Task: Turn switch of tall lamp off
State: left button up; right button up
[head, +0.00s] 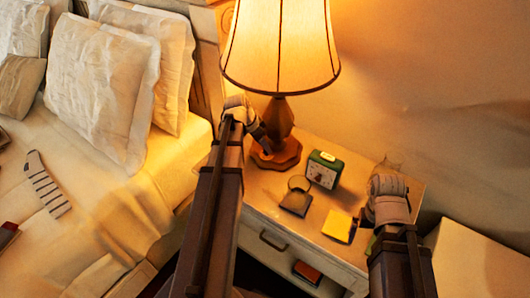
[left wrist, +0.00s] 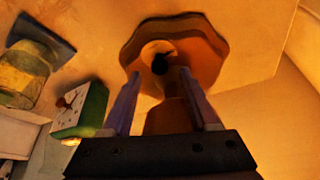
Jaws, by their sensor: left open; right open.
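The tall lamp is lit; its cream shade (head: 281,45) glows above a brown wooden stem and base (head: 282,153) on the nightstand (head: 325,252). My left gripper (head: 265,148) is at the left side of the lamp base, partly behind my arm. In the left wrist view, its two fingers (left wrist: 160,75) are spread apart. Between their tips is a round switch with a dark centre (left wrist: 160,60) on the lamp base (left wrist: 205,48). I cannot tell whether the fingers touch it. My right gripper (head: 388,166) is over the nightstand's right side, open and holding nothing visible.
A green clock (head: 324,170) stands right of the lamp. A dark pad with a round object (head: 297,197) and a yellow notepad (head: 340,226) lie nearer. The bed with pillows (head: 105,95) fills the left. A pale wall is behind.

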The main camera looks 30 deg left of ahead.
pick_arm(q)
jog(key=b+x, duration=0.1)
jog(key=x, duration=0.1)
jog(key=shift+f, duration=0.35)
jog(key=shift+w+d, duration=0.1)
jog(key=shift+r, duration=0.1)
grip_shut()
